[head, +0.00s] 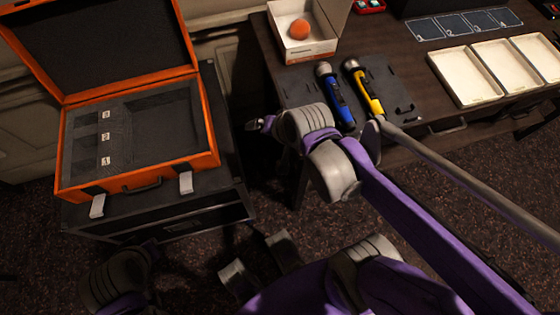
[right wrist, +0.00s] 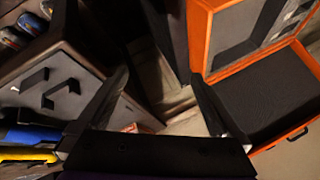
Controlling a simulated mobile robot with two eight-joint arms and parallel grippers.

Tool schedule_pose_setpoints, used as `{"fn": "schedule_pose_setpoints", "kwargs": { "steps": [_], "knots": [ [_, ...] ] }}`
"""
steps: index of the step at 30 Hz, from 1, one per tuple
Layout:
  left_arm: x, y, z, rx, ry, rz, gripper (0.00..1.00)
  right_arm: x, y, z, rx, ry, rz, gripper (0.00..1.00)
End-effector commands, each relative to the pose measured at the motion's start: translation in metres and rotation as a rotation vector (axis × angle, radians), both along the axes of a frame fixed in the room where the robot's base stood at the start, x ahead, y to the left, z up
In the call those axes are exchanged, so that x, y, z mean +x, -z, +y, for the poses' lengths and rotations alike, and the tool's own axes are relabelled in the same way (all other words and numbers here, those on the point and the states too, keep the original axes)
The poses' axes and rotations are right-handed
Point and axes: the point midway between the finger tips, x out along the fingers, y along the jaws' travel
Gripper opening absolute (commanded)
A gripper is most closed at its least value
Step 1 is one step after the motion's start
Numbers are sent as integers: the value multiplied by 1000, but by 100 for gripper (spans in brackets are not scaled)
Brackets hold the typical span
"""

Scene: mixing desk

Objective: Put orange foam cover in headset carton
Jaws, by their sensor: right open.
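The orange foam cover (head: 299,29) is a small round ball. It sits inside the open white headset carton (head: 310,48) at the back of the desk in the head view. My right gripper (head: 262,124) is well below and left of the carton in the picture, over the gap between the desk and the orange case. In the right wrist view my right gripper (right wrist: 160,80) has its dark fingers spread, with nothing held between them. The foam cover cannot be made out there. I cannot identify my left gripper in the head view.
An open orange case (head: 212,135) stands on a dark stand at left. A blue microphone (head: 338,100) and a yellow one (head: 366,90) lie on a dark pad (head: 296,88). White trays (head: 463,78) and numbered cards (head: 465,22) lie at right.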

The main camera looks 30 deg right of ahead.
Motion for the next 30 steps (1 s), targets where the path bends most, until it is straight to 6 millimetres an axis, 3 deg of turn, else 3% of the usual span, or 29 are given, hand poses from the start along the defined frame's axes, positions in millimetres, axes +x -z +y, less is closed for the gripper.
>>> {"fn": "schedule_pose_setpoints", "kwargs": {
  "steps": [1, 3, 9, 21, 27, 30],
  "knots": [
    [0, 0, 0, 0, 0, 0, 0, -23, 8, 10, -101, -152, 30, 100],
    [0, 0, 0, 0, 0, 0, 0, -47, 17, 15, -226, -336, 66, 100],
    [0, 0, 0, 0, 0, 0, 0, -80, 31, 18, -411, -619, 121, 100],
    [1, -6, 0, 0, 0, -2, 0, -82, 26, 18, -429, -644, 124, 100],
    [7, -47, 0, 0, 0, -17, 0, -75, -15, 18, -432, -640, 110, 100],
    [14, -74, 0, 0, 0, -29, 0, -68, -42, 18, -436, -636, 97, 84]
  ]
}}
